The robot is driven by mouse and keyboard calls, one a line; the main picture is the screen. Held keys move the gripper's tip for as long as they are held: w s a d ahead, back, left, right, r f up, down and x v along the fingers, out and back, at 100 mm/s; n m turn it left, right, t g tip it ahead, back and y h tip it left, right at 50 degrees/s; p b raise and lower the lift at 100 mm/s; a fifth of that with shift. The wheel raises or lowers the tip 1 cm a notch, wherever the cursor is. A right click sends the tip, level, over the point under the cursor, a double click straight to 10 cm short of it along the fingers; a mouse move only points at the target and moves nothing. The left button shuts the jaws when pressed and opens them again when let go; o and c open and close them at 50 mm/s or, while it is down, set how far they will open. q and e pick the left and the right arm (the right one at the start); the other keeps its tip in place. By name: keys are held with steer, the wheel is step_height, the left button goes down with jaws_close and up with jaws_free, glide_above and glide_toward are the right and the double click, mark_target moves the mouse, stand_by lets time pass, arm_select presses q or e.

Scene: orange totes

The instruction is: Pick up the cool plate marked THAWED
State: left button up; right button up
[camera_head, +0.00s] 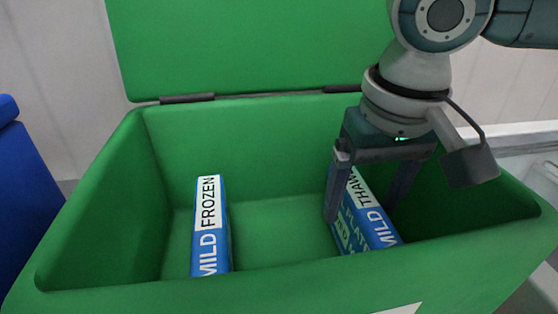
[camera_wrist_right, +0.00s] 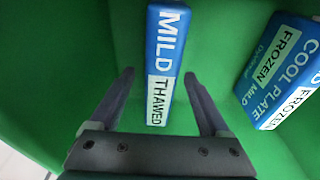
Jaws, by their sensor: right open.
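The blue plate marked MILD THAWED (camera_head: 372,222) stands on edge in the right part of the green box. In the right wrist view the THAWED plate (camera_wrist_right: 164,60) runs lengthwise up the middle. My right gripper (camera_head: 362,209) points down into the box, open, with one finger on each side of this plate. In the wrist view the fingers (camera_wrist_right: 160,76) show a gap to the plate on both sides; the fingertip depth is hard to judge. A second blue plate, marked MILD FROZEN (camera_head: 210,228), stands at the left; it also shows in the wrist view (camera_wrist_right: 278,72). My left gripper is not in view.
The green box (camera_head: 100,240) has high walls around both plates. Its open lid (camera_head: 240,45) rises at the back. Bare floor lies between the two plates. The right wall is close to my right gripper. A blue container (camera_head: 25,190) stands outside at the left.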

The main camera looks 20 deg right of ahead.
jaws_close()
stand_by(0.7)
stand_by(0.3)
